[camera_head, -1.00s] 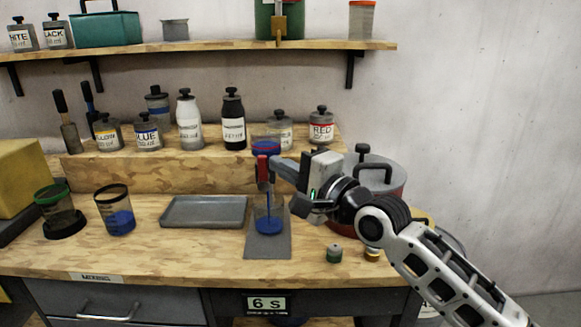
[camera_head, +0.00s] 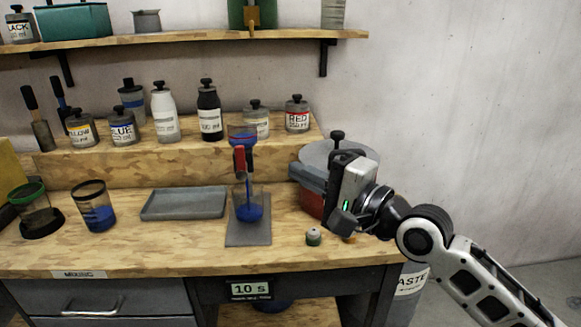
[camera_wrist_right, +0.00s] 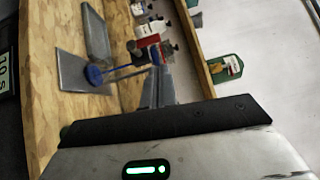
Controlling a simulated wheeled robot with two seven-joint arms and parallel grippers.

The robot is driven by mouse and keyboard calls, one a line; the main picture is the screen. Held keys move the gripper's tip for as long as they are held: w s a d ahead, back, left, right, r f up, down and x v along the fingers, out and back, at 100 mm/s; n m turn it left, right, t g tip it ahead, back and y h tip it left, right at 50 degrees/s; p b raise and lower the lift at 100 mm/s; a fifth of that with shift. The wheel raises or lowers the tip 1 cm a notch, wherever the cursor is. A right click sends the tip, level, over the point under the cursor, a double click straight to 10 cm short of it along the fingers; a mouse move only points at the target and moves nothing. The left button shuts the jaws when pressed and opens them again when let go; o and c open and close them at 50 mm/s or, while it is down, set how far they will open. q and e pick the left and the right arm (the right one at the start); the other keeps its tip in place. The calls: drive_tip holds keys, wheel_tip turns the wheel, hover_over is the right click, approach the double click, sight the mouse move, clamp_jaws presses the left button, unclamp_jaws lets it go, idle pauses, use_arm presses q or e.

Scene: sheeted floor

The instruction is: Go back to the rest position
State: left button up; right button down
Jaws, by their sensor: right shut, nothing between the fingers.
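My right gripper (camera_head: 300,173) is shut and empty, right of the cup with blue paint (camera_head: 242,137). In the right wrist view its fingers (camera_wrist_right: 158,88) point toward the bench. The cup has a red part (camera_head: 239,160) below it and sits above a clear beaker (camera_head: 259,197). A thin blue stream runs down into blue paint in the beaker, which stands on a grey plate (camera_head: 248,235). The gripper looks apart from the cup. My left gripper is in neither view.
A red pot with a grey lid (camera_head: 312,200) stands behind my right gripper. A grey tray (camera_head: 183,204) and cups stand left. Labelled bottles line the riser. The right side by the wall is open.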

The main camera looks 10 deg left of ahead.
idle(0.3)
drive_tip(key=s+d+f+n+t+h, duration=0.1)
drive_tip(key=s+d+f+h, duration=0.1)
drive_tip(key=d+f, duration=0.35)
drive_tip(key=s+d+f+n+t+h, duration=0.1)
drive_tip(key=s+d+f+t+h, duration=0.15)
drive_tip(key=f, duration=0.65)
drive_tip(key=s+d+f+n+t+h, duration=0.1)
drive_tip(key=s+d+f+h, duration=0.15)
drive_tip(key=f, duration=0.55)
drive_tip(key=s+d+f+n+g+h, duration=0.2)
drive_tip(key=s+d+f+n+h, duration=0.3)
drive_tip(key=s+d+f, duration=0.8)
drive_tip(key=shift+s+f+n+g+h, duration=0.35)
drive_tip(key=shift+s+h, duration=0.2)
drive_tip(key=shift+h, duration=0.25)
